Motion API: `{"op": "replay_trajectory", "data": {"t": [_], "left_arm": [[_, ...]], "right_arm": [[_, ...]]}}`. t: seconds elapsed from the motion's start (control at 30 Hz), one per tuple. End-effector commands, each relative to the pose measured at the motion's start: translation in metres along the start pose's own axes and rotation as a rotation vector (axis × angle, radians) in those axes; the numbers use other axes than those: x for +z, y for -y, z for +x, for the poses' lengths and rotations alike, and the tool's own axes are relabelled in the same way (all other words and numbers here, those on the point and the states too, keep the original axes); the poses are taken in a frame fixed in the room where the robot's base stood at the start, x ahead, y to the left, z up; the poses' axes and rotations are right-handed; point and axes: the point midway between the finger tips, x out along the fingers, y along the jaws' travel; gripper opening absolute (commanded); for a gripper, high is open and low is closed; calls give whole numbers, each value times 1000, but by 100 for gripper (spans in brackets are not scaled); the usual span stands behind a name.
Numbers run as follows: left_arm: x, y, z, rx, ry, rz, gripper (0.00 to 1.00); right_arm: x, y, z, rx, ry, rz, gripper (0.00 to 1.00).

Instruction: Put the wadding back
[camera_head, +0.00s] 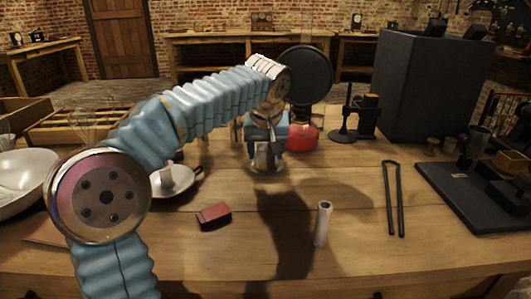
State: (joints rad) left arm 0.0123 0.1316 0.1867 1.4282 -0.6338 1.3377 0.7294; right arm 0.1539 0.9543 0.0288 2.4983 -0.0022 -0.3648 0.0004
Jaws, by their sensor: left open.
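My left arm reaches from the left over the table, and its gripper (267,139) points down, open, near the middle. Just below or behind its fingers stands a small clear jar (268,160) on a round base; I cannot tell whether they touch. A pale dish (180,184) left of it holds a small whitish lump (168,177), partly hidden by my arm. That lump may be the wadding, but I cannot tell for sure. A pale upright cylinder (323,224) stands at the front. My right gripper is out of view.
A red block (213,216) lies at front centre-left. A round red vessel (302,137) stands behind my gripper. Long dark tongs (394,198) lie at right, beside a dark board (459,207) with apparatus. A large bowl (20,184) is at far left. The wood between cylinder and tongs is bare.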

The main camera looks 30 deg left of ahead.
Motion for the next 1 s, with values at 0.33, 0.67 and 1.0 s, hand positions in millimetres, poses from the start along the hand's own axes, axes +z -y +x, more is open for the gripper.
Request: {"op": "replay_trajectory", "data": {"t": [0.33,0.67,1.0], "left_arm": [[-1,0,-81,4,-3,0,59],[0,0,-104,1,-1,1,59],[0,0,-104,1,-1,0,59]], "right_arm": [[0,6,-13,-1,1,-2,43],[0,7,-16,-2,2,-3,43],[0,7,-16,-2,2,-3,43]]}}
